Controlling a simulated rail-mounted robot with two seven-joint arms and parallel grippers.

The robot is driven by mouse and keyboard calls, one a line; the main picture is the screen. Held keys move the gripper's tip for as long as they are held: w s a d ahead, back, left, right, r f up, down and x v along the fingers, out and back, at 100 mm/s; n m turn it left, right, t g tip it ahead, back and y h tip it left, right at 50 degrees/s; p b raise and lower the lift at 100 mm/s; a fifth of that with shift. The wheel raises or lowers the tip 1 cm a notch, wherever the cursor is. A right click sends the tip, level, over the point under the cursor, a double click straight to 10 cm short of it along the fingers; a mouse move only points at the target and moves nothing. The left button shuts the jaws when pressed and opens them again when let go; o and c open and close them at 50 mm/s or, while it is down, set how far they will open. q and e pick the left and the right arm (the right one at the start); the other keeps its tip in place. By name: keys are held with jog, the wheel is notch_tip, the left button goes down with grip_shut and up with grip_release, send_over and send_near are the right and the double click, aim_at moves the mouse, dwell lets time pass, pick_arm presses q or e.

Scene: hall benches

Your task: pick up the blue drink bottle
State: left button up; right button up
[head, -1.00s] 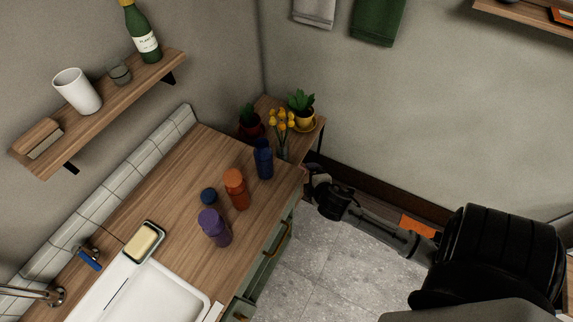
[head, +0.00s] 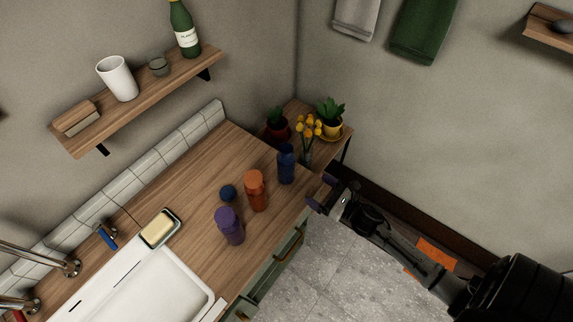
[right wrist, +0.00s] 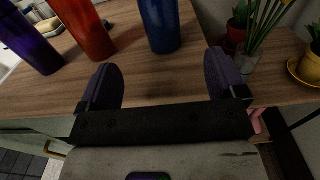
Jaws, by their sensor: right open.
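The blue drink bottle (head: 286,164) stands upright near the far right corner of the wooden counter. It also shows in the right wrist view (right wrist: 160,25), ahead of and roughly between my open fingers, its top cut off. My right gripper (head: 321,193) is open and empty just off the counter's right edge, apart from the bottle. In the right wrist view, its two dark fingers (right wrist: 163,75) are spread wide at the counter edge, with bare wood between them and the bottle. My left gripper is not in view.
An orange bottle (head: 256,191), a purple bottle (head: 229,226) and a dark blue round-topped item (head: 228,192) stand left of the blue bottle. A vase of yellow flowers (head: 306,143) and potted plants stand behind it. A sink (head: 150,290) is at the lower left.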

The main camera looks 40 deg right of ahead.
aim_at(293, 174)
jog(key=x, duration=1.3)
jog(key=c, duration=1.1)
